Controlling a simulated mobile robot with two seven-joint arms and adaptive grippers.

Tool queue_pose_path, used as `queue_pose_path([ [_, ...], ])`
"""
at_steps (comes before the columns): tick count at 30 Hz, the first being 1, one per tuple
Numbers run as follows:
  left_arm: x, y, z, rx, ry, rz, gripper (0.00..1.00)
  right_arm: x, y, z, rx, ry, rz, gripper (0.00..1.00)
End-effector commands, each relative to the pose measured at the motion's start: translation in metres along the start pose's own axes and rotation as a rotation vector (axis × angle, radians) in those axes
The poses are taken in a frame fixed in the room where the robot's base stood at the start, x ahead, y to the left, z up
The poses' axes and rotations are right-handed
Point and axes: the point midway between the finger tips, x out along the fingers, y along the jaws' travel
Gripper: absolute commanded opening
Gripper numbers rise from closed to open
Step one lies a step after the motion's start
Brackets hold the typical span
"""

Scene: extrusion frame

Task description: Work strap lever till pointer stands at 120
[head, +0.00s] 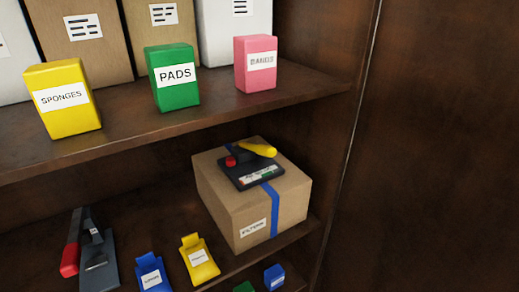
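A dark strap tensioner (243,173) sits on top of a cardboard box (222,200) on the lower shelf. Its lever has a yellow grip (258,148) pointing right, and a red knob (231,161) is on the left. A small pale scale with green on it (259,176) is on the front edge. The pointer and its reading are too small to make out. A blue strap (272,208) runs over the box and down its front. Neither of my grippers is in view.
The upper shelf above holds yellow (63,118), green (175,95) and pink (256,80) boxes. A red-handled grey tool (98,262), blue (150,274) and yellow (199,260) labelled items stand left of the cardboard box. A dark upright panel (440,150) closes the right side.

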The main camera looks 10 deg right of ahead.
Motion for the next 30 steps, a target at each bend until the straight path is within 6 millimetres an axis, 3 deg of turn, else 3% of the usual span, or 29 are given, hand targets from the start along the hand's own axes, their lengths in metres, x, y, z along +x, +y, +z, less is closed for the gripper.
queue_pose_path([
  [30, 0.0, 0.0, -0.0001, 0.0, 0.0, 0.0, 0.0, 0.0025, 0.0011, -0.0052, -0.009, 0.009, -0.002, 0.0],
])
